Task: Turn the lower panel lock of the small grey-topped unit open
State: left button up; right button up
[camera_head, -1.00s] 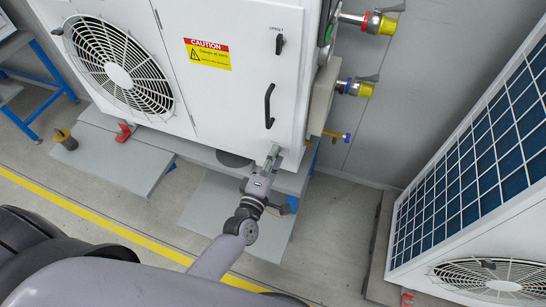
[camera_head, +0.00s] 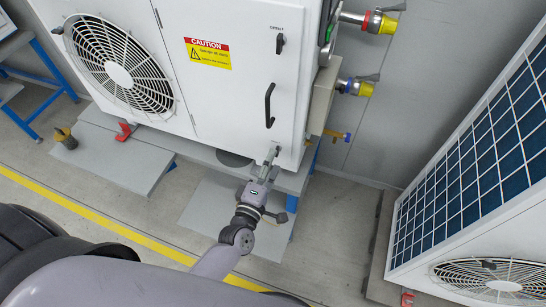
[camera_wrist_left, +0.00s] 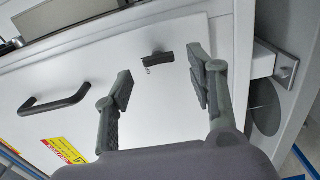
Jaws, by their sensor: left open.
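The white unit (camera_head: 235,90) stands ahead, its door carrying a pull handle (camera_head: 270,105) and an upper dark lock (camera_head: 280,43). In the head view my left gripper (camera_head: 271,154) is at the door's bottom edge and covers the lower lock. In the left wrist view the lower panel lock (camera_wrist_left: 158,57) is a small dark lever, lying roughly along the length of the pull handle (camera_wrist_left: 55,101). My left gripper (camera_wrist_left: 160,70) is open and empty, with one finger on each side of the lock in that view. Contact cannot be told. The right gripper is out of view.
Valves with yellow caps (camera_head: 383,25) and pipe fittings project from the unit's right side. A second unit with a blue grid panel (camera_head: 485,165) stands at the right. Grey plates (camera_head: 215,210) lie on the floor below; open floor separates the units.

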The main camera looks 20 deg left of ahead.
pick_arm(q)
jog(key=s, duration=0.9)
jog(key=shift+s+a, duration=0.15)
jog(key=shift+s, duration=0.1)
jog(key=s+f+m+g+h, duration=0.1)
jog(key=s+f+m+g, duration=0.25)
jog(key=f, duration=0.55)
jog(key=s+f+m+g, duration=0.2)
jog(key=f+m, duration=0.2)
jog(key=f, duration=0.5)
jog(key=s+f+m+g+h, duration=0.1)
jog(key=s+f+m+g, duration=0.25)
jog(key=f, duration=0.55)
jog(key=s+a+f+m+g+y, duration=0.1)
jog(key=s+a+f+m+g, duration=0.3)
jog(key=s+f, duration=0.3)
jog(key=s+a+f+m+g+y, duration=0.1)
jog(key=s+a+f+m+g, duration=0.2)
jog(key=s+f, duration=0.5)
jog(key=s+m+g, duration=0.1)
jog(key=s, duration=0.6)
jog(key=shift+a+m+y, duration=0.3)
jog(key=shift+a+m, duration=0.1)
jog(key=shift+w, duration=0.1)
jog(key=shift+c, duration=0.4)
